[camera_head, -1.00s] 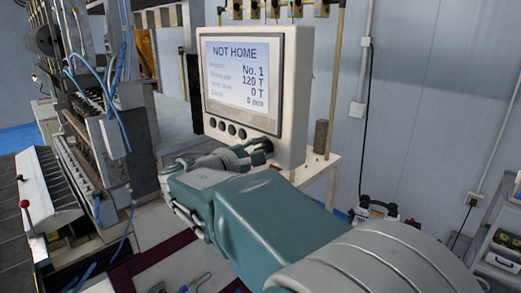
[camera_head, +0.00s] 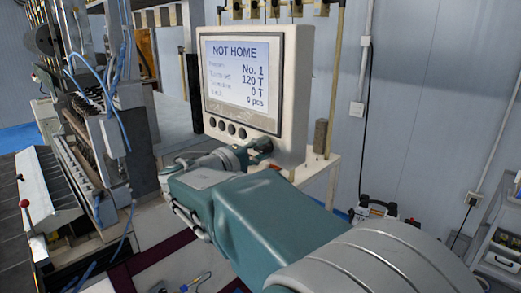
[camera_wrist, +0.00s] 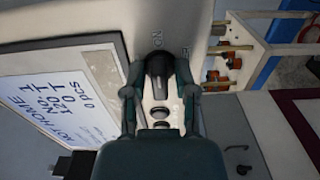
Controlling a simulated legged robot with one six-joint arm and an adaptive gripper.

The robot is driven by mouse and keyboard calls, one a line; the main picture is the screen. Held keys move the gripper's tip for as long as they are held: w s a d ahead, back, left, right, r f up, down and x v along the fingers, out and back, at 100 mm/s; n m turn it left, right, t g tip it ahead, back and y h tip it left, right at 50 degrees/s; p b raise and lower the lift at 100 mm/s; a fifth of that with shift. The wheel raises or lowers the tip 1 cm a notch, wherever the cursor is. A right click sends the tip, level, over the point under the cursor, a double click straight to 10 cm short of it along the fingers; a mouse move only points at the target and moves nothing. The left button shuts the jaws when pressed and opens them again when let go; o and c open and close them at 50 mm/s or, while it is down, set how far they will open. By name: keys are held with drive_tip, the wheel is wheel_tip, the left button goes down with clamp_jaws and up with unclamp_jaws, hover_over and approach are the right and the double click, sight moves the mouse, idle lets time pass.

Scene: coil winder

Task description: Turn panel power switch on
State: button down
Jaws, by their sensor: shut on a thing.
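The control panel (camera_head: 292,90) is a pale box with a lit screen (camera_head: 240,75) that reads "NOT HOME". In the wrist view, the panel's power switch (camera_wrist: 157,66) is a dark knob on the pale face, below "ON" lettering. My gripper (camera_wrist: 157,78) is shut on the switch, with one finger on each side of it. In the head view, my gripper (camera_head: 257,150) is at the panel's lower right corner, and its fingers mostly hide the switch.
Several round dark buttons (camera_head: 230,129) sit in a row under the screen. The winding machine (camera_head: 85,150) with blue hoses stands on the left. A pale table (camera_head: 318,170) is behind the panel. A grey wall (camera_head: 425,110) closes the right side.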

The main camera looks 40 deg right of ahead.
drive_tip(key=shift+f, duration=0.2)
drive_tip(key=c, duration=0.7)
unclamp_jaws()
drive_tip(key=shift+o, duration=0.2)
drive_tip(key=shift+r, duration=0.1)
drive_tip(key=a, duration=1.2)
drive_tip(key=shift+s, duration=0.45)
